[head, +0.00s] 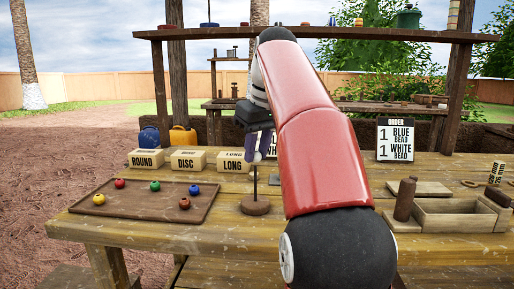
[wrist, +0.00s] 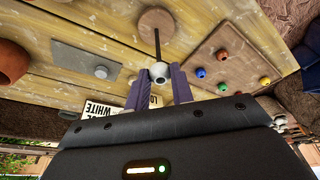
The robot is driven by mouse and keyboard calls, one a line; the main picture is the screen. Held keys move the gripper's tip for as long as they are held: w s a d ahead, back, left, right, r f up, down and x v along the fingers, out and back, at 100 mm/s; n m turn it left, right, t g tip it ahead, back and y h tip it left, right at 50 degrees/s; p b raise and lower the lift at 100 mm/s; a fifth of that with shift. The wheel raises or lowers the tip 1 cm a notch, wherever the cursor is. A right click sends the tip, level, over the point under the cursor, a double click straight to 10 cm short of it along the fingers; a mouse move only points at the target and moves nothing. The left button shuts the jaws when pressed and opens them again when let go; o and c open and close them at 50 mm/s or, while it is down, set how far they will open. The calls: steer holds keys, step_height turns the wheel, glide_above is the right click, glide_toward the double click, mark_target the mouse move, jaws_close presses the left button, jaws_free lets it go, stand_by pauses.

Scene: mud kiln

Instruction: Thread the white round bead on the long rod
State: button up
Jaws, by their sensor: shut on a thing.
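My gripper (wrist: 158,88) is shut on the white round bead (wrist: 160,71), which sits between its purple fingertips in the wrist view. The dark upright rod (wrist: 157,42) stands on a round wooden base (wrist: 155,19). The bead overlaps the rod's upper end in the wrist view; I cannot tell if the rod is inside its hole. In the head view my gripper (head: 258,152) is over the rod (head: 255,182) and its base (head: 256,208). There the bead is hidden or too small to make out. No other bead shows on the rod.
A brown tray (head: 150,211) with several coloured beads lies at the left. Labelled blocks ROUND (head: 146,158), DISC (head: 188,160) and LONG (head: 233,162) stand behind. An order sign (head: 396,139), a brown cylinder (head: 405,199) and a wooden box (head: 455,216) are at the right.

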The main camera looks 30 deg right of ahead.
steer(key=shift+f+b, duration=0.85)
steer(key=shift+f, duration=0.35)
stand_by(0.7)
stand_by(0.6)
steer(key=o, duration=1)
steer(key=shift+o, duration=0.2)
step_height(320, 180, up, 6)
steer(key=p, duration=0.5)
steer(key=shift+f+p, duration=0.2)
steer(key=shift+p, duration=0.2)
steer(key=shift+r, duration=1.25)
